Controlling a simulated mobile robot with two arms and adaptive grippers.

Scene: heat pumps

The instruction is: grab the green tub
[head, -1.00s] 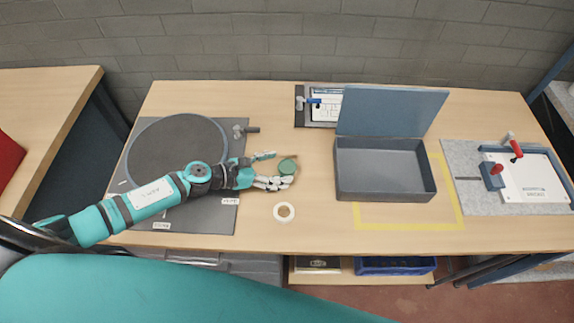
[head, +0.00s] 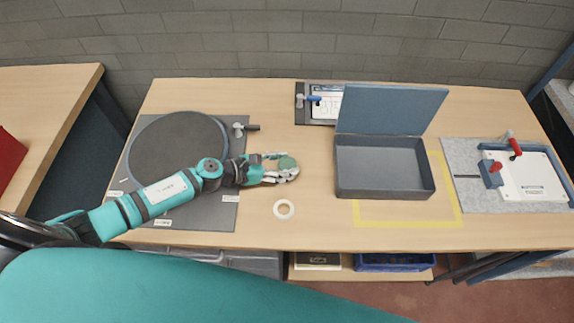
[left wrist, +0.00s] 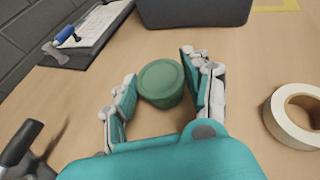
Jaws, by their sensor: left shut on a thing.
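The green tub (head: 287,162) is a small round lidded tub right of the turntable on the wooden table. My left gripper (head: 284,167) is shut on it, with the fingers on either side. In the left wrist view the tub (left wrist: 161,82) sits between the two fingers of the left gripper (left wrist: 160,72), upright with its lid facing up. I cannot tell whether it still rests on the table. My right gripper is not in view.
A roll of tape (head: 284,209) lies just in front of the gripper. An open grey box (head: 385,190) with its lid raised stands to the right. A clipboard-like fixture (head: 318,116) is behind. A round turntable (head: 178,140) lies left, under my arm. A clamp fixture (head: 525,178) is far right.

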